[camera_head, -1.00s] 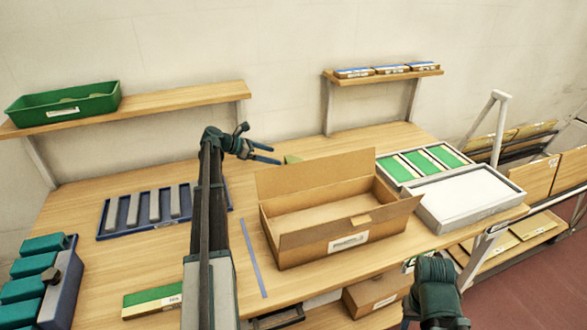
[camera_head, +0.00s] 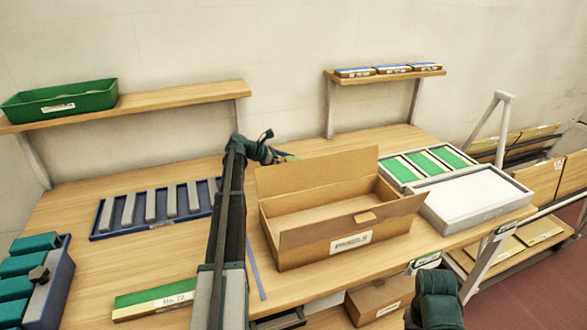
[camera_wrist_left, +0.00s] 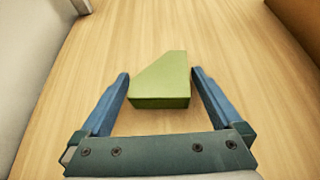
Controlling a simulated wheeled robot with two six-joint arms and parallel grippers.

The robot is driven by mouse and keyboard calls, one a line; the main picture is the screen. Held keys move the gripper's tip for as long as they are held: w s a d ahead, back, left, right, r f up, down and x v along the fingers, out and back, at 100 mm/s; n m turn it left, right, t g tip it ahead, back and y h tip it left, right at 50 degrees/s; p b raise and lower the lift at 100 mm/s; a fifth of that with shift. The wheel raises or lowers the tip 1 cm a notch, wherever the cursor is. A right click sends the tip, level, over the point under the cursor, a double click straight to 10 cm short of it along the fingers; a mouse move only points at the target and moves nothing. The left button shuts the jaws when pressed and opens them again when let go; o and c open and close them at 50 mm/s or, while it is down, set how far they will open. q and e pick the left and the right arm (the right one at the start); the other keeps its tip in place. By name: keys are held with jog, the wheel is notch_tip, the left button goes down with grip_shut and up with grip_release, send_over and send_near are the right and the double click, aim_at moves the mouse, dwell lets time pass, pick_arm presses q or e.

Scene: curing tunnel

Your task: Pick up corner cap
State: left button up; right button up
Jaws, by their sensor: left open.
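The corner cap, a small olive-green block with one slanted corner, lies on the wooden bench top. In the left wrist view the corner cap (camera_wrist_left: 160,82) sits between the two blue fingers of my open left gripper (camera_wrist_left: 160,73), with a gap on each side. In the head view my left gripper (camera_head: 283,156) is behind the left rear corner of the open cardboard box, and its fingertips are mostly hidden. Only a little green shows there. Part of my right arm shows at the bottom right, but its jaws do not.
The open cardboard box (camera_head: 325,242) stands close to my left gripper. A blue tray (camera_head: 103,237) with grey strips lies to the left. A green-panelled tray (camera_head: 396,172) and a white-topped tray (camera_head: 475,202) lie to the right. Two shelves hang above.

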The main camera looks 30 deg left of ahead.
aim_at(291, 160)
pick_arm(q)
jog(key=c, duration=1.1)
jog(key=shift+r, duration=0.1)
jog(key=shift+c, duration=0.2)
notch_tip(291, 160, up, 10)
jog(key=p, duration=1)
